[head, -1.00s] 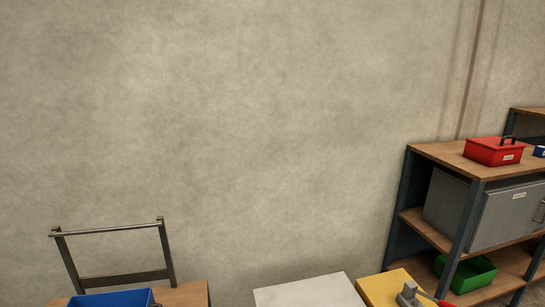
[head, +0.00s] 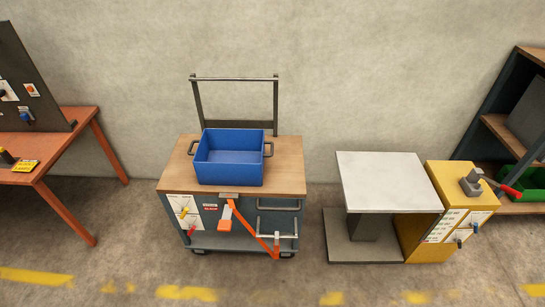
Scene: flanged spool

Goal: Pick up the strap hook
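An orange strap (head: 250,231) hangs on the front of a cart (head: 290,178) with a wooden top, in the middle of the head view. The strap runs from near the top edge down to the lower right of the cart front. A wider orange piece (head: 225,223) hangs beside its upper end. A small light-coloured part (head: 277,238) shows near its lower end; it is too small to tell whether this is the strap hook. Neither of my grippers is in view.
A blue bin (head: 230,172) sits on the cart. To the right stand a white-topped table (head: 385,180) and a yellow cabinet (head: 450,232) with a red-handled lever. An orange-brown workbench (head: 60,160) stands at left. The floor before the cart is clear.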

